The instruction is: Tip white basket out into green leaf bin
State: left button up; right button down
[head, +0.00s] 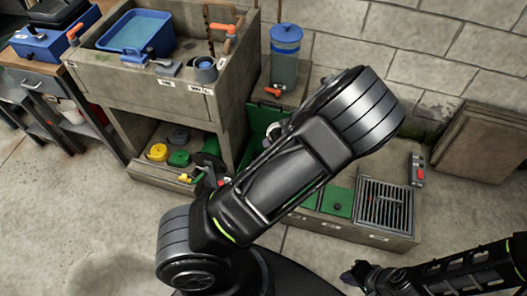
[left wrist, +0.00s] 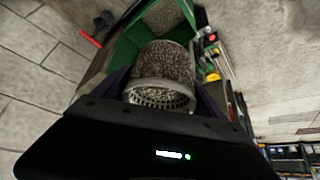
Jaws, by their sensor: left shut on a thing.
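In the left wrist view my left gripper (left wrist: 160,97) is shut on the white basket (left wrist: 160,88), whose pale rim and small holes show between the fingers. A speckled grey-brown mass (left wrist: 165,60) shows just beyond the rim; I cannot tell whether it is inside the basket. Green walls (left wrist: 122,52), likely the green leaf bin, stand behind and around it. In the head view my left arm hides the left gripper and most of the basket; green surfaces (head: 262,118) show behind the arm. My right gripper (head: 350,274) is low at the right, apart from everything; its opening is unclear.
A concrete sink (head: 150,70) holding a blue tub (head: 137,32) stands at the back left. A blue-lidded canister (head: 285,55) stands behind my arm. A dark grate (head: 384,204) and a small device with red (head: 417,170) lie at the right. The floor at the front left is clear.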

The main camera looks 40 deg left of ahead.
pick_arm(q)
jog(key=a+f+n+g+y+b, duration=0.1)
jog(key=a+f+n+b, duration=0.3)
jog(key=f, duration=0.4)
jog(key=a+f+n+g+b, duration=0.1)
jog(key=a+f+g+b, duration=0.15)
jog(key=a+f, duration=0.4)
jog(key=w+a+f+n+b, duration=0.1)
jog(key=w+f+b, duration=0.4)
jog(key=w+f, duration=0.1)
jog(key=shift+w+a+f, duration=0.15)
jog(key=shift+w+f, duration=0.25)
jog(key=shift+f, duration=0.2)
jog(key=shift+n, duration=0.3)
